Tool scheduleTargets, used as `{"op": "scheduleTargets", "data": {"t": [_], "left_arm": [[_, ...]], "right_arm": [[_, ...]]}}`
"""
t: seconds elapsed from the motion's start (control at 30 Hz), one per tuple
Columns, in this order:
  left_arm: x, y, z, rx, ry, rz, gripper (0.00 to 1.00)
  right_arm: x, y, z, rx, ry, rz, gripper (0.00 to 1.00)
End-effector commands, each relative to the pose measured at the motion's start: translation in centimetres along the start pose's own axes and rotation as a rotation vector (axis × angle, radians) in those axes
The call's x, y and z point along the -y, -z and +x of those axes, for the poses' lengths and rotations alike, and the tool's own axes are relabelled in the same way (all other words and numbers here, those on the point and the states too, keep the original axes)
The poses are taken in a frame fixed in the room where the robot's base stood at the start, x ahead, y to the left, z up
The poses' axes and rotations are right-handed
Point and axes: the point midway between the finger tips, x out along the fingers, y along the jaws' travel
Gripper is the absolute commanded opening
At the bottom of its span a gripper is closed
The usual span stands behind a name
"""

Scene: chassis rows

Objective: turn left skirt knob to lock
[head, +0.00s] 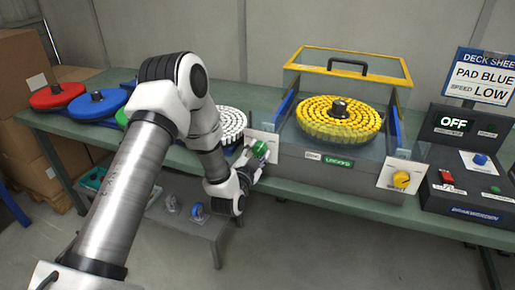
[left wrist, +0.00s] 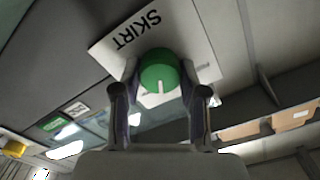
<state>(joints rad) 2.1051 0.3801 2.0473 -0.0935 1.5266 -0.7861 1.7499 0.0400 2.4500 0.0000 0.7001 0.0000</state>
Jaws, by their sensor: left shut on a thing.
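The left skirt knob (head: 260,148) is green and sits on a white plate (head: 257,135) at the left front corner of the machine (head: 300,170). In the left wrist view the same knob (left wrist: 159,70) is in front of a plate marked SKIRT (left wrist: 138,28), and its white pointer line points toward the bottom of the picture. My left gripper (head: 254,161) reaches it from the front and is shut on it, one finger on each side. The fingers partly hide the plate's markings. My right gripper is not in view.
A yellow knob (head: 401,180) is on the machine's right plate. A yellow pad (head: 338,118) lies on top, below a raised clear cover (head: 350,72). The control box (head: 468,160) reads OFF. Red (head: 57,95), blue (head: 97,104) and white pads (head: 226,124) line the bench's left.

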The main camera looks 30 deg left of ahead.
Motion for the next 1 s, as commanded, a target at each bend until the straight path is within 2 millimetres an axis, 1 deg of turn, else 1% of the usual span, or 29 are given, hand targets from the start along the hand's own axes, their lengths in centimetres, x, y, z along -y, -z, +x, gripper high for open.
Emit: {"op": "scheduleTargets", "data": {"t": [0.03, 0.1, 0.4, 0.6, 0.97, 1.0], "left_arm": [[0.18, 0.27, 0.06, -0.002, 0.002, 0.033, 0.08], [0.15, 0.24, 0.05, -0.002, 0.001, 0.082, 0.08], [0.06, 0.16, 0.06, -0.002, 0.002, 0.217, 0.08], [0.03, 0.13, 0.07, -0.003, 0.002, 0.246, 0.08], [0.02, 0.12, 0.07, -0.003, 0.002, 0.247, 0.08], [0.03, 0.12, 0.07, -0.003, 0.002, 0.247, 0.57]], "right_arm": [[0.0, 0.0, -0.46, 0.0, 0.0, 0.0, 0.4], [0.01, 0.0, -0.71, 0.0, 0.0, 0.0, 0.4], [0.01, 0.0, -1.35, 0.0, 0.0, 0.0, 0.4], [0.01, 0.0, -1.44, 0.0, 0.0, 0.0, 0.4], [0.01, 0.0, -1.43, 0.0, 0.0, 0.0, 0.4], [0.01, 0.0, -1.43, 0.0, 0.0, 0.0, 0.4]]}}
